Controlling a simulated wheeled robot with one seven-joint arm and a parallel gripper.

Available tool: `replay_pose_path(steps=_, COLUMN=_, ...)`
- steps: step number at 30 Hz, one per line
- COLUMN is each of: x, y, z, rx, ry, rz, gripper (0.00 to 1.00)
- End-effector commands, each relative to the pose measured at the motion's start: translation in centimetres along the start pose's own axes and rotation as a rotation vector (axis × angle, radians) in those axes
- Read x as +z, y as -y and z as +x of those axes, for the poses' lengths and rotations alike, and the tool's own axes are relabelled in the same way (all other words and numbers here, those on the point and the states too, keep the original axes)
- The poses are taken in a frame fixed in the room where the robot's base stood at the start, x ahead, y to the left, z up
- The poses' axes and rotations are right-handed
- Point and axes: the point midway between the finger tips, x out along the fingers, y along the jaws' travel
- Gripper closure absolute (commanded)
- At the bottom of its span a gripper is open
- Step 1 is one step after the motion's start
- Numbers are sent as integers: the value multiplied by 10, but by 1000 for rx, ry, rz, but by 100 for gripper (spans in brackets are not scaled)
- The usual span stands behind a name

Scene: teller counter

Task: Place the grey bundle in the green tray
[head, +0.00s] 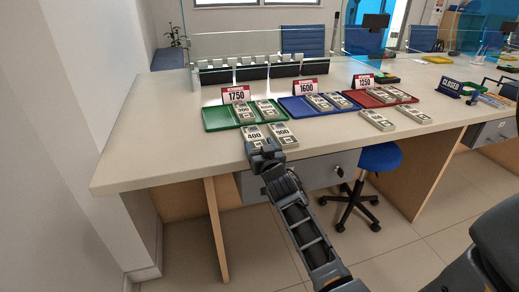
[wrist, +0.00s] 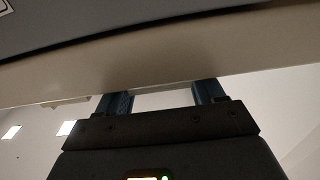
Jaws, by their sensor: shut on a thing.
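Grey banknote bundles lie on the counter. One marked 400 (head: 253,133) is at the front edge, with one marked 900 (head: 283,135) just right of it. My gripper (head: 264,150) is at the front end of the 400 bundle, shut on it, and partly hides it. In the wrist view my two fingers (wrist: 162,94) stand apart; what is between them is unclear. The green tray (head: 216,118) lies just behind, holding two bundles, marked 200 (head: 245,113) and 300 (head: 266,107), under a 1750 sign (head: 236,95).
A blue tray (head: 301,111) and a red tray (head: 362,102) with bundles stand to the right. Two loose bundles (head: 377,120) lie in front of the red tray. A glass screen (head: 235,45) stands behind. The counter's left end (head: 140,150) is clear. A blue stool (head: 379,157) is below.

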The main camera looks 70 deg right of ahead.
Motion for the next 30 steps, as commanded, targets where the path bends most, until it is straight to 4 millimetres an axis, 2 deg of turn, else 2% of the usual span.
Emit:
replay_pose_path(steps=8, x=3, y=0, z=0, rx=-1, ry=-1, rz=0, gripper=64)
replay_pose_path(steps=9, x=2, y=0, z=0, rx=-1, ry=0, rz=0, gripper=30)
replay_pose_path(steps=16, x=2, y=0, z=0, rx=-1, ry=0, rz=1, gripper=7)
replay_pose_path(steps=29, x=2, y=-1, z=0, rx=1, ry=0, rz=2, gripper=7)
replay_pose_path(steps=30, x=2, y=1, z=-9, rx=-1, ry=2, rz=3, gripper=7)
